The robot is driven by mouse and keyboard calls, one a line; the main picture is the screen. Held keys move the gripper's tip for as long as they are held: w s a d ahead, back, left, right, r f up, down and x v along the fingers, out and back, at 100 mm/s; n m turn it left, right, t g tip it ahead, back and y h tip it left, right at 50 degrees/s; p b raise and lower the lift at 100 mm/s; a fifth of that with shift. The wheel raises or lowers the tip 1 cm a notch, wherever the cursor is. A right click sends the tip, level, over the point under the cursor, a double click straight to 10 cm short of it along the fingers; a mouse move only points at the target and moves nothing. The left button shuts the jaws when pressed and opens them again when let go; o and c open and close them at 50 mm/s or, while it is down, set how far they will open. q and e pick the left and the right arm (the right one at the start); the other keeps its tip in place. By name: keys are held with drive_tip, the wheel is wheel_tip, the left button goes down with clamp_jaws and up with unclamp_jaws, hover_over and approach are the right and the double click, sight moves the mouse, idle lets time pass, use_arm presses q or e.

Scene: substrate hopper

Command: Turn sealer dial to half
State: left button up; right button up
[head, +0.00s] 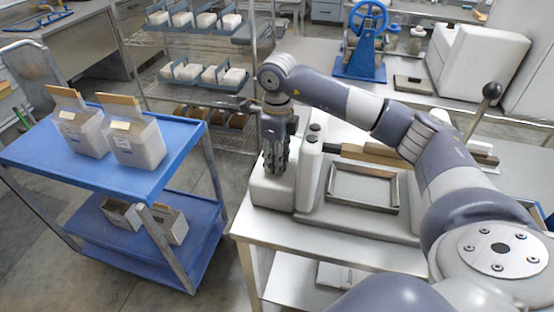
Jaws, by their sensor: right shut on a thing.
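The sealer (315,200) is a pale machine on the steel table, with a shallow metal tray (362,190) set in its top. My right gripper (274,172) points straight down at the white block on the sealer's left end. Its fingers are shut on the sealer dial, which they hide, so the dial's setting cannot be read. Two dark knobs (314,128) show on the sealer just right of the gripper. My left gripper is not in view.
A blue cart (60,168) with bags on both shelves stands at left. A wire rack (190,50) with white blocks is behind. A blue hand-wheel device (362,45) and a white box (478,60) stand on the back counter. A black-knobbed lever (491,91) rises at right.

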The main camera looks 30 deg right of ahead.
idle(0.4)
drive_tip(key=o, duration=1.1)
drive_tip(key=shift+c, duration=0.2)
drive_tip(key=shift+r, duration=0.2)
wheel_tip(320, 180, up, 12)
drive_tip(key=shift+f, duration=0.15)
